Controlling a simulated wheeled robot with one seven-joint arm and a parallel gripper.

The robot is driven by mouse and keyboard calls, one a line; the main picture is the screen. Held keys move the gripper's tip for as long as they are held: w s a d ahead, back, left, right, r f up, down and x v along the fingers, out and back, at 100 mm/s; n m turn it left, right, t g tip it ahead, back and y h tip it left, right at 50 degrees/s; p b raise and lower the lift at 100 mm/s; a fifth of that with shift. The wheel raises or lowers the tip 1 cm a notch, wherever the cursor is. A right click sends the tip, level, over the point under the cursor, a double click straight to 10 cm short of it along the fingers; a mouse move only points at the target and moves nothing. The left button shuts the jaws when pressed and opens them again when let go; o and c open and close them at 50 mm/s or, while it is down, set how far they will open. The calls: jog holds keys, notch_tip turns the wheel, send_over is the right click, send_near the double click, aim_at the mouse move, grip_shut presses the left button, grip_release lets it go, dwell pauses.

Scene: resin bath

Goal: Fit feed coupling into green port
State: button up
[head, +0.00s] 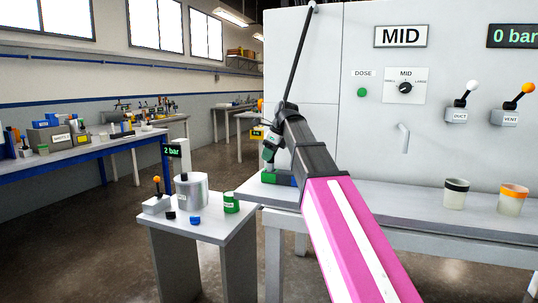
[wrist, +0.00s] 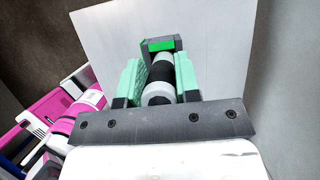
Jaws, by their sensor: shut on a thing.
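My gripper (wrist: 159,66) is shut on the feed coupling (wrist: 160,74), a pale grey cylinder with black bands, held between the two mint-green fingers. Just beyond its far end is a dark block with a green top face (wrist: 160,44), which looks like the green port. I cannot tell whether the coupling touches it or sits in it. In the head view my gripper (head: 270,147) is low over the left end of the bench, right above a green block (head: 268,178) beside a blue part. My arm hides part of this spot.
A small table (head: 222,232) at left holds a metal canister (head: 191,190), an orange-knobbed lever box (head: 156,203), a green cup (head: 231,203) and small caps. Two banded cups (head: 455,195) stand on the bench at right. A white panel (head: 440,140) rises behind the bench.

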jog(key=o, duration=1)
jog(key=v, duration=1.2)
jog(key=shift+r, duration=0.15)
jog(key=shift+s, duration=0.1)
